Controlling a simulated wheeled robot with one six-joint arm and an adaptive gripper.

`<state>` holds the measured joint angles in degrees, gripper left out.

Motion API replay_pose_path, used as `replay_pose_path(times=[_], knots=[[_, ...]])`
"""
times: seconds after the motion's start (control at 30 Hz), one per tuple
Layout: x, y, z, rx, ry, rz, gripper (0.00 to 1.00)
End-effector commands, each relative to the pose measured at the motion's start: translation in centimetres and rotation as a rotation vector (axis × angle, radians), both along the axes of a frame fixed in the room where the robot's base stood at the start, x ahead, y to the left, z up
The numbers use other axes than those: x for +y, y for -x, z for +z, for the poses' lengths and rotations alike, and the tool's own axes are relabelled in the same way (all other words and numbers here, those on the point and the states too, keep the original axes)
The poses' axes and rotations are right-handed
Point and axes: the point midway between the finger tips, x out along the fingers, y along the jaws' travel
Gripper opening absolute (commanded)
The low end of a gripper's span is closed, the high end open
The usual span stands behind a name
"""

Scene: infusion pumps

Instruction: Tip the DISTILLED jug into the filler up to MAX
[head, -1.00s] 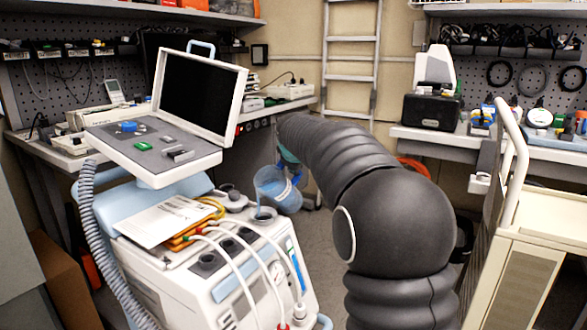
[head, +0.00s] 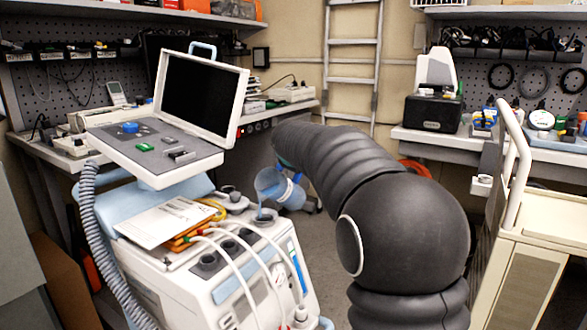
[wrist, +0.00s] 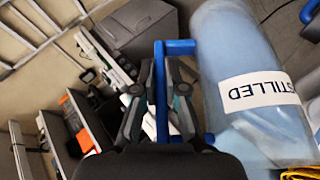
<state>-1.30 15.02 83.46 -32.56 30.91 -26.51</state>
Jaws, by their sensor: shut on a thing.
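The jug (head: 284,191) is translucent pale blue and tilted, with its mouth down to the left above the filler (head: 264,216) on the white machine's top. A thin bluish stream seems to run from its mouth to the filler. In the wrist view the jug (wrist: 235,50) shows a white label reading "STILLED", its start cut off. My gripper (wrist: 158,98) is shut on the jug's blue handle (wrist: 180,47). In the head view my arm hides most of the gripper. A blue gauge strip (head: 298,268) shows on the machine's front; its MAX mark is too small to read.
The white machine (head: 245,290) carries hoses, papers (head: 165,222) and an open-lidded console (head: 150,150) left of the jug. A cream cart (head: 540,240) stands at the right. A ladder (head: 352,60) leans at the back wall.

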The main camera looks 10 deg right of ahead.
Motion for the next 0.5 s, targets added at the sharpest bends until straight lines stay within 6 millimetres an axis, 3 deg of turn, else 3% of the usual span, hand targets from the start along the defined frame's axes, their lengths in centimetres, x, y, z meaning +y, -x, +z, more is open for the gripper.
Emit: replay_pose_path(times=[0.5], knots=[[0.19, 0.13, 0.63, -0.029, 0.025, 0.002, 0.0]])
